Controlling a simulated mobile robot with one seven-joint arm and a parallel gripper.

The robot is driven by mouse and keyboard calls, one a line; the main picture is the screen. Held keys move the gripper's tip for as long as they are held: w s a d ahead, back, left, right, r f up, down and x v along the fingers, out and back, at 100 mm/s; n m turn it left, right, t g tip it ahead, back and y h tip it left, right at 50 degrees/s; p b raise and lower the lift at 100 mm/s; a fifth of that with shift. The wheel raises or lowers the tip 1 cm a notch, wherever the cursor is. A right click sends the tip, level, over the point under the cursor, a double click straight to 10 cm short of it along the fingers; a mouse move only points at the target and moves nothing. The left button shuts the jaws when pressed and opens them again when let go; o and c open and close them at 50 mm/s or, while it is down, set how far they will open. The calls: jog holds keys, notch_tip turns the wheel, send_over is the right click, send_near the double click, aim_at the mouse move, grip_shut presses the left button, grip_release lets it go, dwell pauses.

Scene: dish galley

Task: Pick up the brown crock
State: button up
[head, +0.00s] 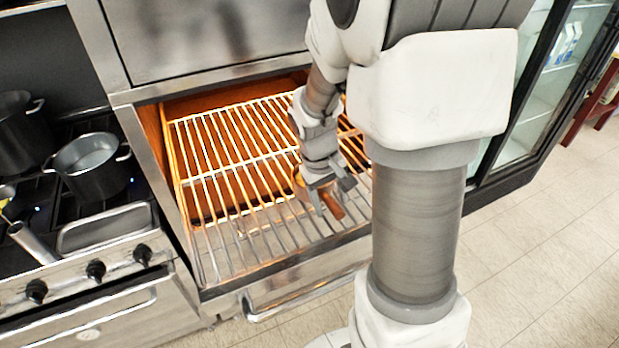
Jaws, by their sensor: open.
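A small brown object (332,206), which looks like the brown crock, is on the wire rack (222,237) of the open, warm-lit oven compartment, near its front right. My gripper (330,197) reaches down over the rack and is open. Its two fingers show on either side of the brown object's visible part. I cannot tell whether they touch it. The gripper and wrist hide much of the object, so its full shape is unclear.
Metal walls frame the compartment, with a handle bar (300,300) below its front edge. A stove with dark pots (90,165) stands left. A glass-door fridge (545,85) is right. Most of the rack's left side is bare, and the tiled floor at right is clear.

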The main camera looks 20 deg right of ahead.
jog(key=shift+d+f, duration=0.1)
jog(key=shift+f, duration=0.5)
grip_shut()
jog(key=shift+r, duration=0.1)
dwell(0.9)
